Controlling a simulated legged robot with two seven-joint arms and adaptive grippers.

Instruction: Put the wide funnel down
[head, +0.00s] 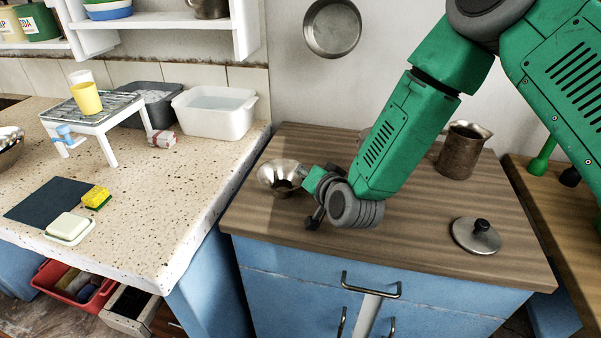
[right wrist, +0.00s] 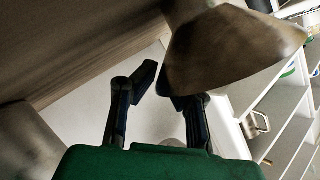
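The wide funnel (head: 282,175) is a dull metal cone with its wide mouth up, at the left of the wooden counter top (head: 400,225). My right gripper (head: 308,198) is just right of it. In the right wrist view the funnel (right wrist: 235,50) fills the upper right and hides the tip of one finger. The fingers of my right gripper (right wrist: 163,88) stand apart, and a gap shows between the near finger and the funnel's edge. Whether the spout touches the wood is hidden. My left gripper is not in view.
A metal jug (head: 462,152) and a knobbed lid (head: 476,235) stand on the right of the wooden top. A pan (head: 332,27) hangs on the wall. The speckled counter (head: 165,205) at left holds a white basin (head: 214,112) and a small stand (head: 105,118). The wood's front middle is clear.

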